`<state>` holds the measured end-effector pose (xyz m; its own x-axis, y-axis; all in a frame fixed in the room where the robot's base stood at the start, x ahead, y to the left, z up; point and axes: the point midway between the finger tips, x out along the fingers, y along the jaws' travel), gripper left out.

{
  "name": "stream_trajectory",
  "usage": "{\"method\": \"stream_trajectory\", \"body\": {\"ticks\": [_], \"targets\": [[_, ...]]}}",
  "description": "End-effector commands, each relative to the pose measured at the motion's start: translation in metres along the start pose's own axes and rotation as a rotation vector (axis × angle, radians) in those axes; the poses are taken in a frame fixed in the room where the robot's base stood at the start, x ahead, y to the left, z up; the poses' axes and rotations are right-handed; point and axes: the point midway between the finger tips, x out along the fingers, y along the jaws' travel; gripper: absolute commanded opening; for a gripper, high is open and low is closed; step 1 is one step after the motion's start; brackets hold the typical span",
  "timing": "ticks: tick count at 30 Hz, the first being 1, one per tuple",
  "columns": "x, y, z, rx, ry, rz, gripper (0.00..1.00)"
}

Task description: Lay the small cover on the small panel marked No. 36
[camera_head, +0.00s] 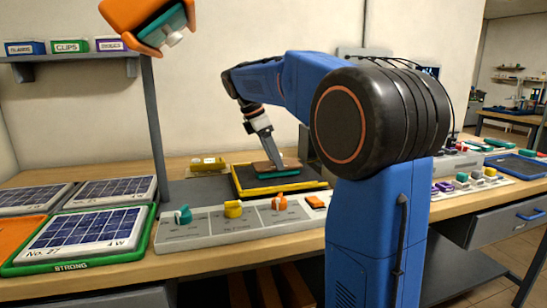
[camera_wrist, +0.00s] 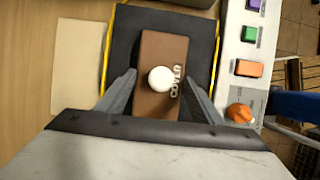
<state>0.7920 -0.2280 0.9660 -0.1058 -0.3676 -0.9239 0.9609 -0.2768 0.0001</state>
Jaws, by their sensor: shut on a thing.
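The small cover (camera_wrist: 158,48) is a brown slab with a round white knob and the word COVER. In the head view the brown cover (camera_head: 262,165) is at the fingertips, just over a teal-edged piece (camera_head: 278,175) in the black tray (camera_head: 248,186) with yellow edges. I cannot tell whether the cover touches that piece. No number 36 is readable; the cover hides most of what is beneath it.
A grey control strip (camera_head: 200,232) with coloured knobs runs in front of the tray. Solar panels, one marked No. 27 (camera_head: 85,232), lie at the left. A yellow block (camera_head: 207,163) sits behind the tray. An orange-and-teal object (camera_head: 150,20) hangs top left.

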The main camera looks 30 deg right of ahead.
Motion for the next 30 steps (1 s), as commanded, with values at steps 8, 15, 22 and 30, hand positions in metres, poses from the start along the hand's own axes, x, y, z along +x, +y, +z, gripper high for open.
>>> {"method": "stream_trajectory", "body": {"ticks": [8,15,22,30], "targets": [[0.002,0.000,-0.001,0.000,0.000,0.000,0.79],[0.000,0.000,0.000,0.000,0.000,0.000,0.79],[-0.027,0.000,0.000,0.000,0.000,0.002,0.79],[-0.080,0.001,0.000,-0.001,0.000,0.002,0.79]]}}
